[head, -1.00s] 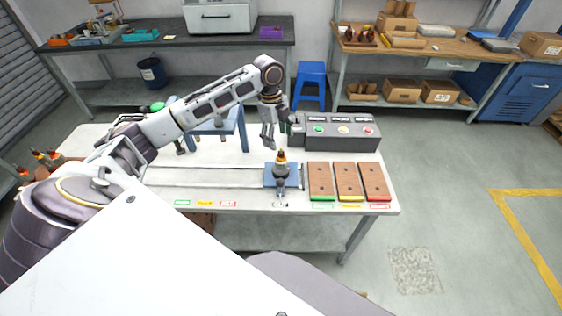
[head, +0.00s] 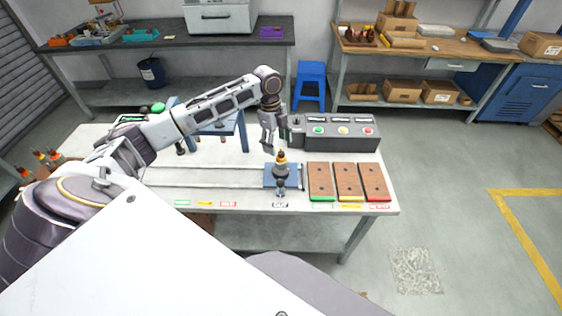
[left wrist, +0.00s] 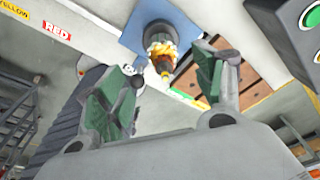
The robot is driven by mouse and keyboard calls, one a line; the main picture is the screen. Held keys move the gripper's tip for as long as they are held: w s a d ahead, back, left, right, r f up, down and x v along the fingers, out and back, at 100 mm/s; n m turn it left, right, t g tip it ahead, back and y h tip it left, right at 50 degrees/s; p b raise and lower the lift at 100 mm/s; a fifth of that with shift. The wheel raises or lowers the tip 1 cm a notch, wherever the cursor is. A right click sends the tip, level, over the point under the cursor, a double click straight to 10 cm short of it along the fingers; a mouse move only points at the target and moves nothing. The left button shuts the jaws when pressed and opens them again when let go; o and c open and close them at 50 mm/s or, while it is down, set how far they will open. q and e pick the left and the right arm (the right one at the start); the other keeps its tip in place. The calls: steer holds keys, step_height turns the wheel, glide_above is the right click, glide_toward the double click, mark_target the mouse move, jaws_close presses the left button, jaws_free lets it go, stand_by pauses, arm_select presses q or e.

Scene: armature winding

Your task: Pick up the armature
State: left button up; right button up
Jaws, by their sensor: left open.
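The armature (head: 281,164) stands upright on a blue plate (head: 270,183) at the end of the rails on the white table. It has a dark grey body and an orange-yellow upper part with a dark tip. My left gripper (head: 272,146) hangs just above and slightly left of the armature, fingers pointing down. In the left wrist view the armature (left wrist: 160,45) shows beyond the gap between the open green-padded fingers (left wrist: 165,90), with nothing between the pads. My right gripper does not show.
Wooden boards (head: 346,180) with green, yellow and red ends lie right of the blue plate. A grey control box (head: 341,145) with several buttons stands behind them, close to my left gripper. A blue stand (head: 240,130) is at the back.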

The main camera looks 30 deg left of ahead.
mark_target(279, 152)
arm_select(q)
steer(key=shift+d+f, duration=0.2)
steer(key=shift+f, duration=0.9)
steer(key=shift+d+f, duration=0.2)
steer(key=shift+f, duration=0.9)
steer(key=shift+d+f+p, duration=0.3)
steer(key=shift+f+p, duration=0.05)
steer(key=shift+f, duration=0.6)
steer(key=shift+d+f+p, duration=0.3)
steer(key=shift+f+p, duration=0.05)
steer(key=shift+f, duration=1.25)
steer(key=c, duration=1.2)
steer(key=shift+w, duration=0.1)
steer(key=shift+c, duration=0.8)
steer(key=shift+r, duration=0.1)
